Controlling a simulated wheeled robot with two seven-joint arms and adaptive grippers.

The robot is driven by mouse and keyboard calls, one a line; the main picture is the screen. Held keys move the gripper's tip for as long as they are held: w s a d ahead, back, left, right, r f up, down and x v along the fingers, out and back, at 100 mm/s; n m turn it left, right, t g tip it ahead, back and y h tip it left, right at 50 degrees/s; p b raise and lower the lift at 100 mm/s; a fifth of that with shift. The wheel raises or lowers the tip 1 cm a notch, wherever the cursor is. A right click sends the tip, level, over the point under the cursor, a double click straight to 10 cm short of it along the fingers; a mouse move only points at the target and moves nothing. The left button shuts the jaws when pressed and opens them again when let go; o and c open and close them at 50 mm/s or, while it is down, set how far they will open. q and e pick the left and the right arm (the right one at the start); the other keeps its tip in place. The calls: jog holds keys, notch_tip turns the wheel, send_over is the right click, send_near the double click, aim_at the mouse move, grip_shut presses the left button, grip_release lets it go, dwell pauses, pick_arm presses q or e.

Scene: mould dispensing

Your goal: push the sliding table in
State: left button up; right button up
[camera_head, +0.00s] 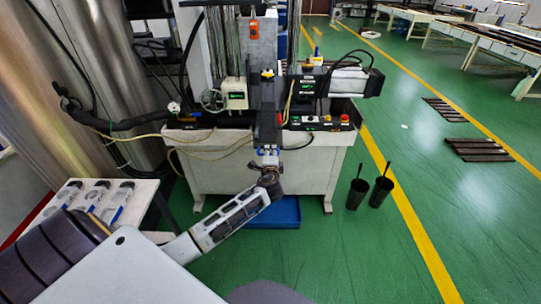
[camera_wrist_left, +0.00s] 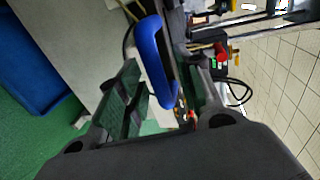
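The sliding table (camera_head: 267,125) is a dark narrow slab that sticks out from the front middle of the machine. A blue loop handle (camera_wrist_left: 152,55) shows large in the left wrist view. In the head view, small blue parts show at the slab's front end, by my left gripper (camera_head: 268,157). In the wrist view my left gripper (camera_wrist_left: 162,85) has its dark green fingers spread, with the handle between or just in front of them. Whether they touch it I cannot tell. My right gripper is not in view.
The machine stands on a white cabinet (camera_head: 230,175), with a control box with buttons (camera_head: 320,122) on its right. A blue tray (camera_head: 285,213) lies on the floor below. Two dark cups (camera_head: 356,193) stand to the right. A white side table (camera_head: 95,208) is at the left.

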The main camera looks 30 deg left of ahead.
pick_arm(q)
jog(key=c, duration=0.7)
grip_shut()
